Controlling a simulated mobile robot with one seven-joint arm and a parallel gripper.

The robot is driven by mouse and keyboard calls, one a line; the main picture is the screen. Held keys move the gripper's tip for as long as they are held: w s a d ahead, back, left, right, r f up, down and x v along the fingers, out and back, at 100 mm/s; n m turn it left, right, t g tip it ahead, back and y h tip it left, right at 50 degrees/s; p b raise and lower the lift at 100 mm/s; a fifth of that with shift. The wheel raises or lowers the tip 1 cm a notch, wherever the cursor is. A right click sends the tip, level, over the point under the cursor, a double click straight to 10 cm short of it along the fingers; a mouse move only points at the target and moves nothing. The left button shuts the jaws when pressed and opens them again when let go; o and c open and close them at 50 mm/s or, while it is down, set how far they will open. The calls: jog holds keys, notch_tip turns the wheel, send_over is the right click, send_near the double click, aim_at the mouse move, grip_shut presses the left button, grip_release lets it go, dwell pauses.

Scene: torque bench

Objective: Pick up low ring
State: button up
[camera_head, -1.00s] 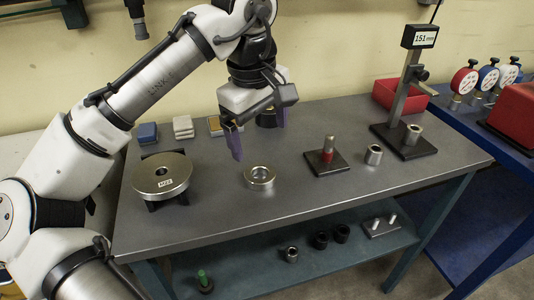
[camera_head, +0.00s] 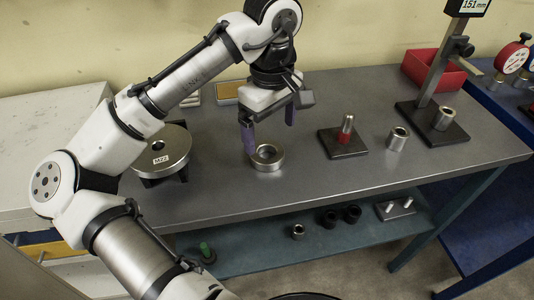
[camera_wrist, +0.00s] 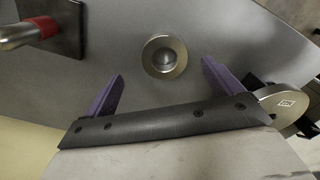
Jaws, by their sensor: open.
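The low ring (camera_head: 267,165), a wide, short metal ring, lies flat on the grey bench. In the wrist view the ring (camera_wrist: 152,69) shows in front of the fingers, its centre about midway between them. My gripper (camera_head: 270,138) has two purple fingers, spread apart with nothing between them. It points down above the ring; the nearer finger overlaps the ring's far left edge in the head view. In the wrist view the gripper (camera_wrist: 162,70) is open. I cannot tell exactly how far above the bench the fingertips are.
A round plate marked M22 (camera_head: 165,145) stands left of the ring. A post with a red collar (camera_head: 346,132) on a dark base, a taller metal ring (camera_head: 397,138) and a height stand (camera_head: 437,85) are to the right. A red bin (camera_head: 440,70) is behind. The bench before the ring is clear.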

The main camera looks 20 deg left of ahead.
aim_at(267, 151)
jog(key=f, duration=0.4)
jog(key=shift+s+a+f, duration=0.1)
jog(key=shift+s+a, duration=0.1)
jog(key=shift+a, duration=0.15)
jog(key=shift+f, duration=0.6)
jog(key=c, duration=1.5)
jog(key=shift+r, duration=0.1)
